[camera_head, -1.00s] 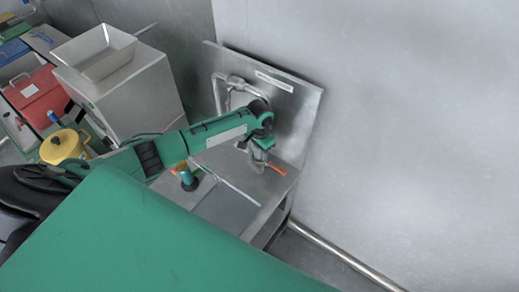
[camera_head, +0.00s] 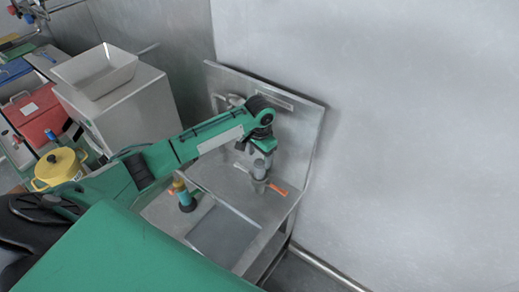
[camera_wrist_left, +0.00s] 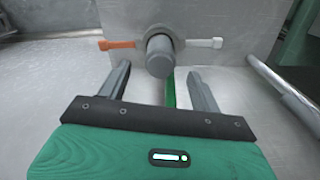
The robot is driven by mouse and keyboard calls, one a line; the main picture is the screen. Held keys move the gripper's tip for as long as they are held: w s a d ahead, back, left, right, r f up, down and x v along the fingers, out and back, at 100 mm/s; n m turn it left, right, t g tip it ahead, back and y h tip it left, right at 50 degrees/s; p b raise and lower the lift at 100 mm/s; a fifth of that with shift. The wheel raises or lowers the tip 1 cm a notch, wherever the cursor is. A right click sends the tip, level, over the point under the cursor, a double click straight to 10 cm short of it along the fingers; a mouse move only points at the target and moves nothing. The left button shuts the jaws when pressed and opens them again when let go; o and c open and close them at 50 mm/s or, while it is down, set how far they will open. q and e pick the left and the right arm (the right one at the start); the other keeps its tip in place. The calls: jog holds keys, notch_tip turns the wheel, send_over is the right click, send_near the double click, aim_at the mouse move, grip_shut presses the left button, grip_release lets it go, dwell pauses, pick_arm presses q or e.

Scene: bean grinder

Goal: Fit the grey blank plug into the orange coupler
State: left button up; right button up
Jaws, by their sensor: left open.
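My left gripper (camera_wrist_left: 159,75) is open, its two fingers apart with nothing between them. Just beyond the fingertips is a grey cylinder (camera_wrist_left: 158,55), which I take for the blank plug. It stands on a fitting with an orange lever (camera_wrist_left: 117,44) on one side and a whitish lever (camera_wrist_left: 203,43) on the other, which looks like the orange coupler. In the head view my left gripper (camera_head: 261,153) is above the grey cylinder (camera_head: 259,185), with the orange lever (camera_head: 278,191) to its right. How deep the plug sits is hidden. My right gripper is not in view.
The fitting is at a steel bench with an upright back panel (camera_head: 307,115). A teal and yellow-orange piece (camera_head: 184,196) stands to the left. A yellow pot (camera_head: 60,168), a red box (camera_head: 34,113) and a steel hopper (camera_head: 98,72) are farther left.

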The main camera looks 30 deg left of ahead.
pick_arm(q)
notch_tip(320, 180, up, 5)
jog(key=shift+r+b, duration=0.1)
jog(key=shift+b, duration=0.45)
